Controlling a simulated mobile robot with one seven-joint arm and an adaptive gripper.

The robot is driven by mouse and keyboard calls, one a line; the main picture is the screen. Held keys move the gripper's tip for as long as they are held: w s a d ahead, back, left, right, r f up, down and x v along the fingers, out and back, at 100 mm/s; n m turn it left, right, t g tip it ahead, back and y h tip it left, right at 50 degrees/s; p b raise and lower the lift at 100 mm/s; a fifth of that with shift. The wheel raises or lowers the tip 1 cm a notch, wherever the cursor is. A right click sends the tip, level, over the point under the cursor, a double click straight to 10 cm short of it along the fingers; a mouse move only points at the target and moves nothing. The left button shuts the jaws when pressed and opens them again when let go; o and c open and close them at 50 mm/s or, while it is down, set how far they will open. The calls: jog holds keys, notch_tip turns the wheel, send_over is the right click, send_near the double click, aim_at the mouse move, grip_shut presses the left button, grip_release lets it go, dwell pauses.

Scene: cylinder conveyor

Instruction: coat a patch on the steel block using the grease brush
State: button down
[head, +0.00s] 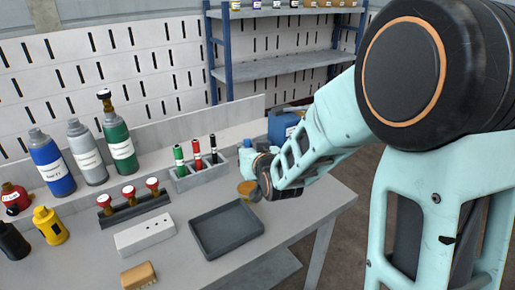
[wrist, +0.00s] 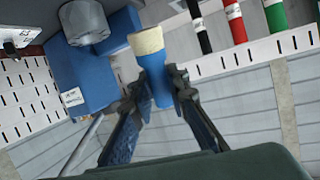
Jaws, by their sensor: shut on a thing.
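My gripper (wrist: 158,85) is shut on a brush with a blue handle (wrist: 160,92) and a cream tip (wrist: 146,40). In the head view my gripper (head: 264,184) is low over the table's right part, and its fingers are mostly hidden by my wrist. A small round amber thing (head: 246,187) shows just left of it; whether it is a grease tin or part of the brush I cannot tell. A pale block (head: 144,235) with small dark holes lies at the table's front left, apart from my gripper; it may be the steel block.
An empty dark tray (head: 226,230) lies between the pale block and my gripper. Several bottles (head: 85,155), a red-knobbed rack (head: 133,204) and a tan block (head: 138,275) occupy the left side.

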jog(key=shift+f+b, duration=1.9)
jog(key=shift+f, duration=1.45)
jog(key=shift+f+b, duration=0.55)
jog(key=shift+b, duration=0.05)
jog(key=shift+s+f+b, duration=0.2)
jog(key=shift+f+b, duration=0.2)
dwell(0.4)
jog(key=shift+w+r+p, duration=0.2)
jog(key=shift+r+p, duration=1.75)
jog(key=shift+r, duration=1.9)
jog(key=shift+d, duration=0.1)
